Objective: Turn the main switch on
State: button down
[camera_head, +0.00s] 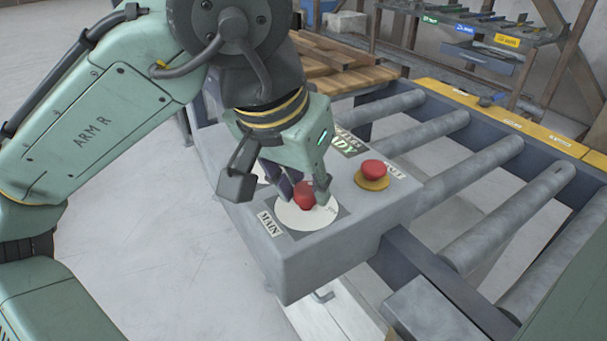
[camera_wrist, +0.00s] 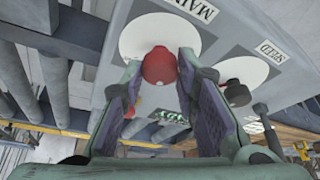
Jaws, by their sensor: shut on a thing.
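The main switch (camera_head: 304,195) is a red knob on a white round plate, beside a MAIN label (camera_head: 269,224) on top of a grey control box (camera_head: 330,258). My gripper (camera_head: 306,190) reaches down over the box with its fingers on both sides of the red knob, shut on it. In the wrist view the red knob (camera_wrist: 159,67) sits between the tips of my two fingers (camera_wrist: 160,75), in front of its white plate (camera_wrist: 150,38). The fingers hide part of the plate, so the knob's exact setting cannot be told.
A red button on a yellow base (camera_head: 373,172) stands on the box, right of my gripper. A READY sign (camera_head: 350,146) is partly hidden behind my gripper. A roller conveyor (camera_head: 465,190) runs along the right. Wooden boards (camera_head: 345,72) and a rack (camera_head: 480,30) are behind.

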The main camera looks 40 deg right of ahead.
jog(key=shift+n+t+y, duration=0.4)
jog(key=shift+n+t, duration=0.1)
jog(key=shift+n, duration=1.2)
jog(key=c, duration=1.3)
grip_release()
jog(key=v, duration=1.2)
jog(key=shift+s+d, duration=0.1)
jog(key=shift+s, duration=0.05)
